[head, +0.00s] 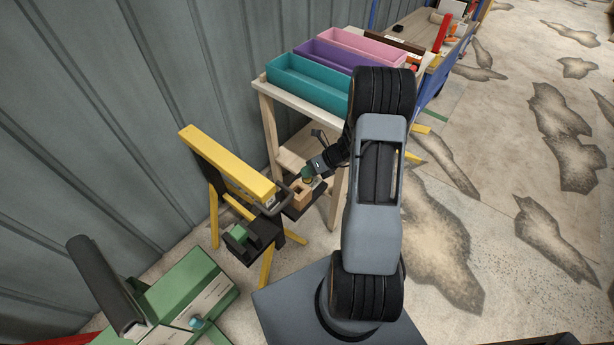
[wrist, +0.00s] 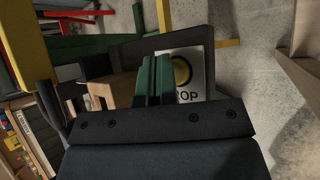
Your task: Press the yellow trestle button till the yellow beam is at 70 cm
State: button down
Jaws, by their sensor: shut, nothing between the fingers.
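The yellow beam (head: 228,160) lies across the top of the yellow trestle (head: 266,264), near the corrugated wall. I cannot read the beam's height. In the wrist view a round yellow button (wrist: 182,70) with a dark ring sits on a white plate (wrist: 197,85); the letters "OP" show and the rest is hidden. My gripper (wrist: 155,66) has its green fingers together, empty, in front of the plate's left part. In the head view my gripper (head: 307,172) is over the small platform beside the trestle. I cannot tell whether the fingertips touch anything.
A wooden block (head: 302,191) is close beside my gripper. A wooden table (head: 268,115) with teal (head: 308,82), purple and pink trays stands behind. A green machine (head: 180,285) is at the lower left. Stained floor at the right is open.

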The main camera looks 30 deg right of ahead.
notch_tip(320, 180, up, 6)
jog(key=p, duration=0.6)
jog(key=shift+r, duration=0.1)
dwell(1.3)
